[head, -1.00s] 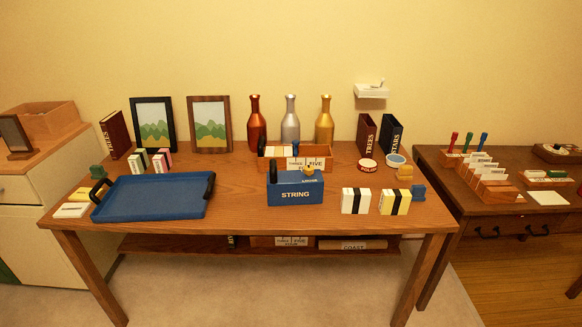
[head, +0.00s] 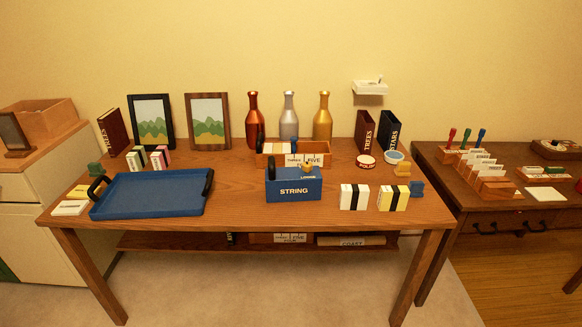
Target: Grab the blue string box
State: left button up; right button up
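The blue box lettered STRING (head: 293,190) stands upright on the wooden table, near the middle and towards the front edge. A dark upright piece and a small tan and dark item show at its open top. Neither of my grippers is in the head view, and nothing touches the box.
A blue tray (head: 150,194) with dark handles lies to the left on the table (head: 240,217). A wooden card box (head: 268,148) stands just behind the string box. Striped white and yellow blocks (head: 393,198) stand to its right. Bare tabletop lies between tray and box.

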aim_at(292, 184)
jog(key=u, duration=0.55)
jog(key=i, duration=1.6)
jog(key=z, duration=0.6)
